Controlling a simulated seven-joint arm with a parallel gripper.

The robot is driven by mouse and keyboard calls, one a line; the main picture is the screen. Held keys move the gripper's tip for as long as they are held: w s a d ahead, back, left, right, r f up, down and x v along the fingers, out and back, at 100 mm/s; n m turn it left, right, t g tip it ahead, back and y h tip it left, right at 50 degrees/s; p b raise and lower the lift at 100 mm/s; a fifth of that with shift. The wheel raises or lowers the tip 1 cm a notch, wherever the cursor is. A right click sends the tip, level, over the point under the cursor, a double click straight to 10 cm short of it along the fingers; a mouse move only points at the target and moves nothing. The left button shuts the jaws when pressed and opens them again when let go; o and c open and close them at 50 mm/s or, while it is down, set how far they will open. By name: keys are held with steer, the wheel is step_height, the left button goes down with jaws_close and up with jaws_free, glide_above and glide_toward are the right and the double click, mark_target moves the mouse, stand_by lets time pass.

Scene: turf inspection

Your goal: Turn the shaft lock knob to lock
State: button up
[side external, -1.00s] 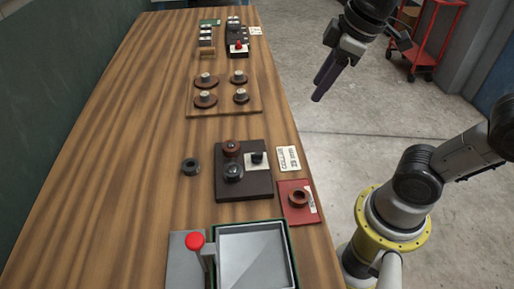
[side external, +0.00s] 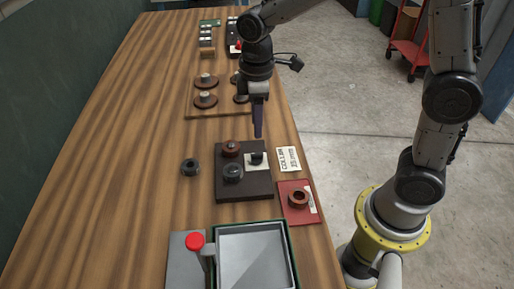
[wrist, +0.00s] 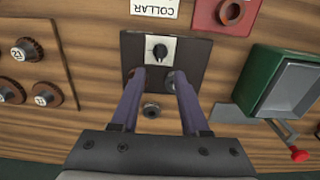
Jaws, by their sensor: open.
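The shaft lock knob (side external: 257,158) is a small black knob on a white plate, at the right of a dark board (side external: 245,187). In the wrist view the knob (wrist: 158,49) sits beyond my fingertips, with a light mark on it; I cannot read any lettering on its plate. My gripper (side external: 258,135) points down above the board's far edge, just above and apart from the knob. In the wrist view my gripper (wrist: 158,72) is open and empty. A red-brown round part (side external: 231,149) and a dark round part (side external: 233,173) stand left of the knob; my fingers mostly hide them in the wrist view.
A loose black ring (side external: 190,167) lies left of the board. A collar card (side external: 288,159) and a red plate (side external: 288,214) with a brown ring lie right. A tray (side external: 253,262) and red-topped lever (side external: 195,242) are in front. A board with several discs is behind.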

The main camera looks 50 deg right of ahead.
mark_target(257, 153)
step_height(257, 153, down, 9)
steer(key=shift+f, duration=0.1)
stand_by(0.4)
jaws_close()
